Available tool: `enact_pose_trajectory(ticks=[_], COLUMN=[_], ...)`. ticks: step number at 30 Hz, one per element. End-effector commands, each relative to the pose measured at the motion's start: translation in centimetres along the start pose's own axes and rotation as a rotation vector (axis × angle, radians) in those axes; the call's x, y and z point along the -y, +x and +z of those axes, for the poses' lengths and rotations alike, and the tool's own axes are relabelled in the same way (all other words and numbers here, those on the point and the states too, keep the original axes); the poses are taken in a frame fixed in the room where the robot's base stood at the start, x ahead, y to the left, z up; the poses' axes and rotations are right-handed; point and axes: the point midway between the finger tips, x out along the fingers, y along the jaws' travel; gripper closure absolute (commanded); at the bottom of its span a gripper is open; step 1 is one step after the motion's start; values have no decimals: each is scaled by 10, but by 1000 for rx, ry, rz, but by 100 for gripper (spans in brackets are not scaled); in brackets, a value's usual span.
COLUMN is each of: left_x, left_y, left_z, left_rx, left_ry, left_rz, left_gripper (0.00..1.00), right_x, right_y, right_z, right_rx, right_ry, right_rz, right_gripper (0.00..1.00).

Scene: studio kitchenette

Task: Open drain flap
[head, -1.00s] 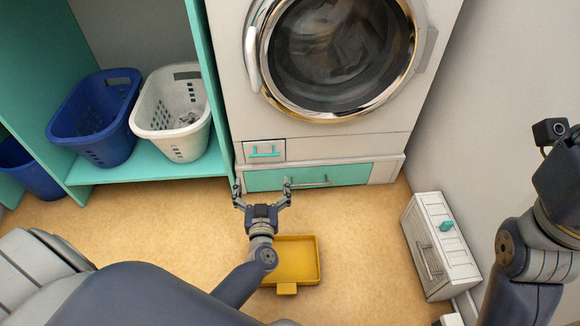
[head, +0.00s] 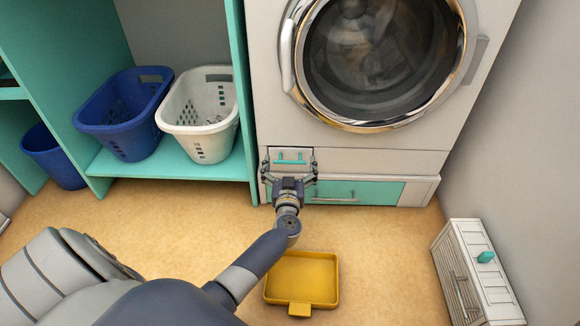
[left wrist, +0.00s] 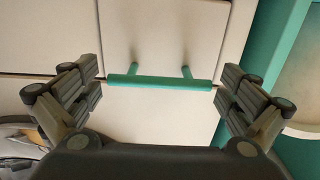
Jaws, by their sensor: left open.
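The drain flap (head: 291,154) is a small white panel with a teal bar handle, low on the left of the washing machine's front. It looks shut. My left gripper (head: 289,170) is open in front of it, with its fingers spread to either side. In the left wrist view the teal handle (left wrist: 160,82) lies crosswise between the two open fingers (left wrist: 160,95), without visible contact. The flap panel (left wrist: 150,35) shows behind it. My right gripper is not in view.
A yellow tray (head: 302,278) lies on the floor below my left arm. A teal drawer (head: 370,192) sits under the washing machine (head: 390,145). A white basket (head: 201,118) and a blue basket (head: 122,115) stand on the left shelf. A small white cabinet (head: 478,275) stands at right.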

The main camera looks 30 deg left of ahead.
Motion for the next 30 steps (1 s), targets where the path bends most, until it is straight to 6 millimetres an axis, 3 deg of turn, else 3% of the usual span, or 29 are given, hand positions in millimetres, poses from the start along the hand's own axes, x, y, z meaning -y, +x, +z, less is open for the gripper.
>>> enact_pose_trajectory(ticks=[10, 18, 30], left_x=[0, 0, 0], left_y=[4, 4, 0], left_z=[-1, -1, 1], left_rx=[-1, 0, 2], left_ry=[0, 0, 1], left_rz=[0, 0, 1], left_gripper=[0, 60, 61], right_x=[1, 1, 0], right_y=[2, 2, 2], right_z=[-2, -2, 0], right_rx=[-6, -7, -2], right_ry=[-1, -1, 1], right_rz=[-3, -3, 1], right_gripper=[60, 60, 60])
